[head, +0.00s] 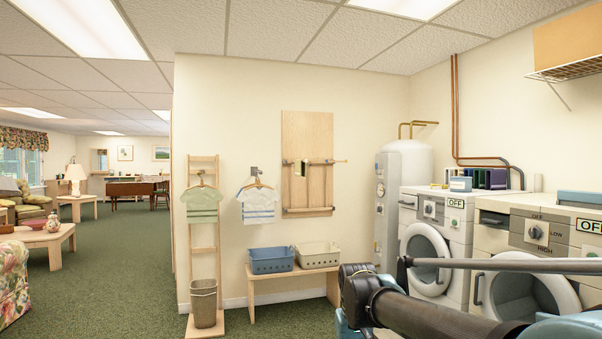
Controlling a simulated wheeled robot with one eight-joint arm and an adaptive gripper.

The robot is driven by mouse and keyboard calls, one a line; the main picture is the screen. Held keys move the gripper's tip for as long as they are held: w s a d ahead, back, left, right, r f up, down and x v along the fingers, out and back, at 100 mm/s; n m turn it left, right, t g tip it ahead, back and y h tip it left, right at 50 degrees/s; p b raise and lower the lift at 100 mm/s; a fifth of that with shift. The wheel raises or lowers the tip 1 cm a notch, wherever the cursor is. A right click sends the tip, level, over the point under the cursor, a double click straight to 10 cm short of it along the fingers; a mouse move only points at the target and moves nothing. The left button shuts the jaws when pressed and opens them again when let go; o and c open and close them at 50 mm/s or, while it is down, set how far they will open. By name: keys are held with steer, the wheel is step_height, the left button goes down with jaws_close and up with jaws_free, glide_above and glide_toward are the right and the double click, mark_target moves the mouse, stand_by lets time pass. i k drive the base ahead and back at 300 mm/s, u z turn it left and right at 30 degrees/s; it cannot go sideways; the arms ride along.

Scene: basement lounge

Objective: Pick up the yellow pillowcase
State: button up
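I cannot make out a yellow pillowcase in the head view. A blue basket (271,267) and a cream basket (319,262) stand side by side on a low wooden bench (262,287) against the wall; I cannot see what lies inside them. Part of my arm crosses the lower right of the view, in front of the washers. My gripper is not in view.
A front-loading washer (424,258) and a second machine (523,296) line the right wall, beside a white water tank (409,169). A wastebasket (204,303) stands by a wooden ladder rack (203,237). Green carpet (120,270) is open at left.

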mark_target(300, 167)
steer(key=u, duration=0.45)
steer(key=i, duration=2.75)
steer(key=z, duration=0.9)
steer(key=i, duration=0.45)
steer(key=z, duration=0.3)
